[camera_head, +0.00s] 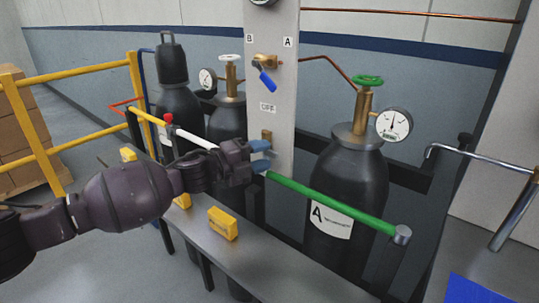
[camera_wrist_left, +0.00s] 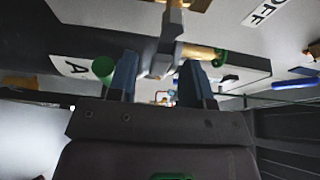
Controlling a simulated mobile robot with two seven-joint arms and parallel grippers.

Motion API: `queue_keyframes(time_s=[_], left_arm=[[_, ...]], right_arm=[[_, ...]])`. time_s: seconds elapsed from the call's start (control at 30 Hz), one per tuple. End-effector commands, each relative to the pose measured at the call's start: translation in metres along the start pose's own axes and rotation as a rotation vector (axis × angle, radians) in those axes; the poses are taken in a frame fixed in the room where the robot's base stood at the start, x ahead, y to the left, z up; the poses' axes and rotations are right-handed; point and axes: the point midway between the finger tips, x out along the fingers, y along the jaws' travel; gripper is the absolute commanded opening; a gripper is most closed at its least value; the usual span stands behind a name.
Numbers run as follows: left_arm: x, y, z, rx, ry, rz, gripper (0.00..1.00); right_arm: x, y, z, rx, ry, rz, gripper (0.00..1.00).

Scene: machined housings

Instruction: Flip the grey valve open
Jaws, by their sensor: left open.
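A lower brass valve fitting (camera_head: 267,135) sits on the grey post below the OFF label. My left gripper (camera_head: 260,155) is right below it, its blue fingers pointing at the post. In the left wrist view, my left gripper (camera_wrist_left: 152,80) is open, its two blue fingers apart. A grey stem-like piece (camera_wrist_left: 172,22), apparently part of the grey valve, reaches down toward the gap between the fingers. I cannot tell whether the fingers touch it. In the head view the gripper hides most of this piece. My right gripper is not in view.
A blue-handled valve (camera_head: 266,80) sits higher on the post (camera_head: 282,120). Below the gripper, a green bar (camera_head: 335,205) runs right, in front of gas cylinder A (camera_head: 340,165). A yellow block (camera_head: 222,224) lies on the grey ledge (camera_head: 262,262). Yellow railing (camera_head: 80,70) stands at left.

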Motion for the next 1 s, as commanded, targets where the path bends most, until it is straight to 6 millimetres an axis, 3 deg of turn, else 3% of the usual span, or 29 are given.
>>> queue_keyframes(time_s=[0.2,0.57,0.87,1.0], left_arm=[[0.019,0.001,0.000,-0.001,-0.001,0.001,0.46],[0.022,-0.001,0.000,0.000,-0.001,0.000,0.46],[0.022,0.000,0.000,0.000,-0.001,0.000,0.00],[0.022,0.000,0.000,0.000,-0.001,0.000,0.00]], right_arm=[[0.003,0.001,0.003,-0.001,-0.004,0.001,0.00],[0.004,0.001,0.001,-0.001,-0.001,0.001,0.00],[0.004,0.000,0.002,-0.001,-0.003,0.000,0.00],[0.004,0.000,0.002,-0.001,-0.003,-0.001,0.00]])
